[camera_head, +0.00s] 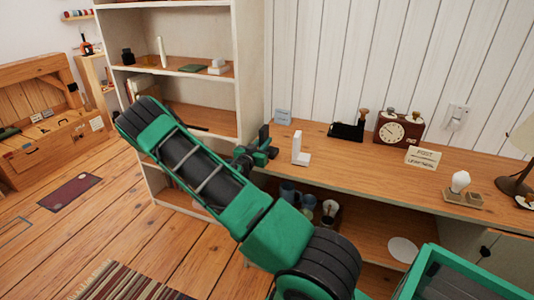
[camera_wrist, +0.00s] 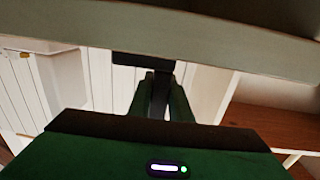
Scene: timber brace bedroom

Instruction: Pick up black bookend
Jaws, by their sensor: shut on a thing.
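My gripper (camera_head: 267,151) is at the left end of the wooden desk, beside the tall shelf. In the wrist view its two green fingers (camera_wrist: 162,102) are shut on the black bookend (camera_wrist: 159,96). A dark upright part of the bookend lies between the fingers, and a wider dark part (camera_wrist: 143,62) shows beyond the tips. In the head view a small dark piece of it (camera_head: 264,131) shows at the gripper; the rest is hard to make out. Whether it touches the desk cannot be told.
A white bookend (camera_head: 299,151) stands on the desk (camera_head: 378,161) just right of my gripper. A dark holder (camera_head: 347,131), a clock (camera_head: 393,129) and a sign (camera_head: 423,157) stand farther right. The shelf unit (camera_head: 253,70) is close on the left. A pale edge (camera_wrist: 220,62) crosses the wrist view.

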